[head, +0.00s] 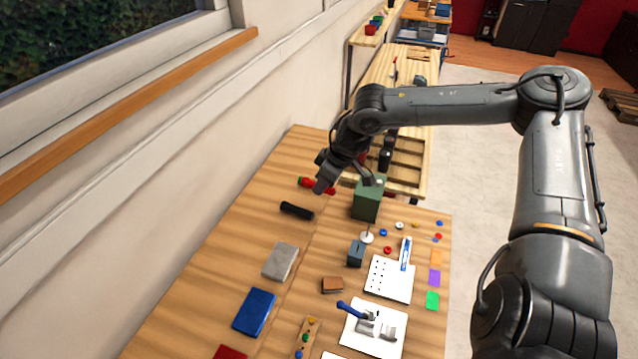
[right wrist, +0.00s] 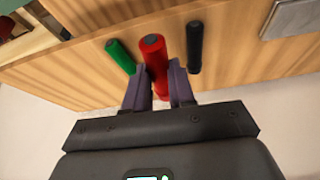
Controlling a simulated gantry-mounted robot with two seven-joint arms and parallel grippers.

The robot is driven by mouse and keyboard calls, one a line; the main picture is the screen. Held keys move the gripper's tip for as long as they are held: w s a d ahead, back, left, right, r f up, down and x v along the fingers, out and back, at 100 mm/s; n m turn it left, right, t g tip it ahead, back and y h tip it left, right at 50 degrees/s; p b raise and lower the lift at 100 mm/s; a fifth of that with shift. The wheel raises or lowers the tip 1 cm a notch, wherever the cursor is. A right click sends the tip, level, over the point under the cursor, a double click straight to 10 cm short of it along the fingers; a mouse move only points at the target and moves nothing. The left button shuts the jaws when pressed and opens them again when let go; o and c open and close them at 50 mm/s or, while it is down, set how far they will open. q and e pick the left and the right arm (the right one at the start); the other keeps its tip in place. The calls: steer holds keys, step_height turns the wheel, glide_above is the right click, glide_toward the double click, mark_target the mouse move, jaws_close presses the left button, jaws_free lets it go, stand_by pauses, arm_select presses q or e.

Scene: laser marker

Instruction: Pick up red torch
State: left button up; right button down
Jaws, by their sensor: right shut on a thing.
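The red torch (right wrist: 153,60) stands out between the fingers of my right gripper (right wrist: 160,85) in the right wrist view. The fingers are shut on it, one on each side. It looks larger and nearer than the torches beside it; I cannot tell whether it is clear of the table. In the head view, red parts of it (head: 305,182) show beside my right gripper (head: 328,186), which hides the rest. My left gripper is not in view.
A green torch (right wrist: 120,55) and a black torch (right wrist: 194,47) lie on either side. A green box (head: 367,203) stands close to the right gripper. A grey block (head: 280,261), blue book (head: 254,312) and white boards (head: 389,279) are nearer on the wooden table (head: 225,262). A wall borders the left.

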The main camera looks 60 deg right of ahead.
steer(key=shift+s+a+r, duration=0.1)
steer(key=shift+s+r, duration=0.3)
steer(key=shift+s, duration=0.15)
steer(key=s+r+b, duration=0.1)
steer(key=s+r, duration=0.3)
steer(key=s, duration=0.3)
steer(key=shift+a+b, duration=0.3)
steer(key=shift+b, duration=0.05)
